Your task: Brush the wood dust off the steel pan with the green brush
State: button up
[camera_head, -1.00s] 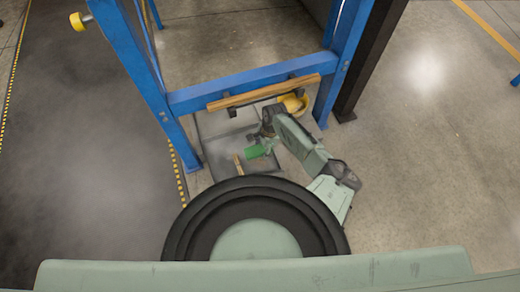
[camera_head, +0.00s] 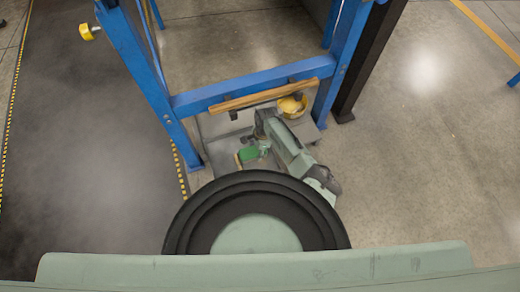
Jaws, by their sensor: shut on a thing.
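The green brush (camera_head: 248,153) is over the steel pan (camera_head: 220,152), which lies low beneath the blue frame. My gripper (camera_head: 261,147) is beside the brush and shut on it; the fingers are small and partly hidden by the arm. I cannot tell whether the brush touches the pan. Wood dust is too small to make out in this view. The pan's near edge is hidden behind my round black and green body part.
A blue frame (camera_head: 250,89) with a wooden bar (camera_head: 262,95) stands over the pan's far side. A yellow bowl (camera_head: 292,107) sits by its right post. Yellow and black floor tape (camera_head: 180,174) runs at left. Open floor (camera_head: 430,170) lies to the right.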

jog(key=shift+w+a+f+b, duration=0.1)
jog(key=shift+w+a+b, duration=0.1)
jog(key=shift+w+b, duration=0.15)
jog(key=shift+w+a+f+b, duration=0.15)
jog(key=shift+w+b, duration=0.1)
jog(key=shift+w, duration=0.2)
jog(key=shift+w+d+r, duration=0.1)
jog(key=shift+w+d, duration=0.15)
jog(key=shift+d, duration=0.55)
jog(key=shift+w+d+r, duration=0.1)
jog(key=shift+w+d, duration=0.15)
jog(key=shift+d, duration=0.55)
jog(key=shift+d+r, duration=0.15)
jog(key=shift+w+p, duration=0.1)
jog(key=shift+p, duration=0.4)
jog(key=shift+s+a+r+p, duration=0.15)
jog(key=shift+s+a+p, duration=0.15)
jog(key=shift+a+p, duration=0.4)
jog(key=shift+s+a+f, duration=0.1)
jog(key=shift+s+a, duration=0.05)
jog(key=shift+a, duration=0.35)
jog(key=shift+s+a+f, duration=0.1)
jog(key=shift+s+a, duration=0.05)
jog(key=shift+a, duration=0.3)
